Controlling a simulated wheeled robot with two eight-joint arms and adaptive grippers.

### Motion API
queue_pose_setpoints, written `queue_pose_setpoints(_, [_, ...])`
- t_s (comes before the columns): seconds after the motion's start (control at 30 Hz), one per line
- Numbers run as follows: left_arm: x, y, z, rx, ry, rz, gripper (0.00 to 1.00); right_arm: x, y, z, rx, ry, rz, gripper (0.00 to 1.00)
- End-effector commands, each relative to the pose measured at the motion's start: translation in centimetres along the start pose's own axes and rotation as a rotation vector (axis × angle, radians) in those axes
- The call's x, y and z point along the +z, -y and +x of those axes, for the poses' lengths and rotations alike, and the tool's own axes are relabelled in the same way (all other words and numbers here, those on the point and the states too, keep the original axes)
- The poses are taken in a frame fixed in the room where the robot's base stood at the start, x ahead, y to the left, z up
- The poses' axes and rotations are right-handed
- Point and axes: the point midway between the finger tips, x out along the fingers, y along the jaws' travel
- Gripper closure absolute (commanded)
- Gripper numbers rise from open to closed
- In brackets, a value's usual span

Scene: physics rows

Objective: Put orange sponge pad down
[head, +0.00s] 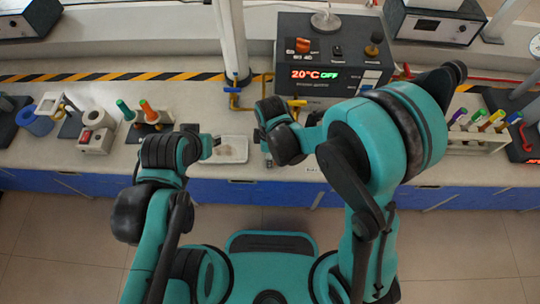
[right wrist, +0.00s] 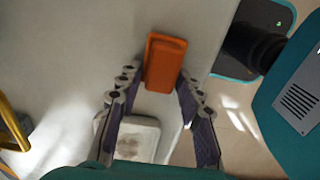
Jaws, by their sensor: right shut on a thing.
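The orange sponge pad (right wrist: 165,62) shows in the right wrist view between the fingertips of my right gripper (right wrist: 157,80), which is shut on it. In the head view my right gripper (head: 263,138) is at the right of a pale shallow tray (head: 230,150), near the counter's front edge; I cannot make out the pad there. The tray also shows in the right wrist view (right wrist: 136,138), with a brownish stain on it. My left gripper (head: 210,146) is at the tray's left edge; its fingers are too small to tell open from shut.
A heater box with a lit display (head: 330,75) stands behind my right arm. A test tube rack (head: 475,138) is at the right. Coloured-handled tools in a holder (head: 150,117) and a small white device (head: 97,137) are at the left.

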Motion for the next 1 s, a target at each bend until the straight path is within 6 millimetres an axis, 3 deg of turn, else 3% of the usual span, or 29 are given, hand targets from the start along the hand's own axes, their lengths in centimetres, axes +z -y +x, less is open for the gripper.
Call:
queue_pose_setpoints(0.07, [0.4, 0.0, 0.5, 0.0, 0.0, 0.0, 0.68, 0.0, 0.3, 0.9, -0.005, -0.001, 0.0, 1.0])
queue_pose_setpoints(0.1, [0.3, 0.0, 0.4, 0.0, 0.0, 0.0, 0.68, 0.0, 0.3, 0.8, -0.006, -0.001, 0.0, 0.53])
queue_pose_setpoints(0.13, [0.3, 0.0, 0.4, 0.0, 0.0, 0.0, 0.68, 0.0, 0.3, 0.8, -0.006, -0.001, 0.0, 0.45])
queue_pose_setpoints(0.73, [0.0, 0.0, 0.1, 0.0, 0.0, 0.0, 0.68, 0.0, 0.2, 0.3, -0.004, -0.001, 0.0, 0.44])
queue_pose_setpoints(0.87, [-0.7, 0.0, -1.0, 0.0, 0.0, 0.0, 0.68, 0.0, 0.2, -1.0, -0.004, -0.001, 0.0, 0.44])
queue_pose_setpoints(1.0, [-1.4, 0.0, -1.9, 0.0, 0.0, 0.0, 0.68, 0.0, 0.2, -4.3, -0.004, -0.001, 0.0, 0.44])
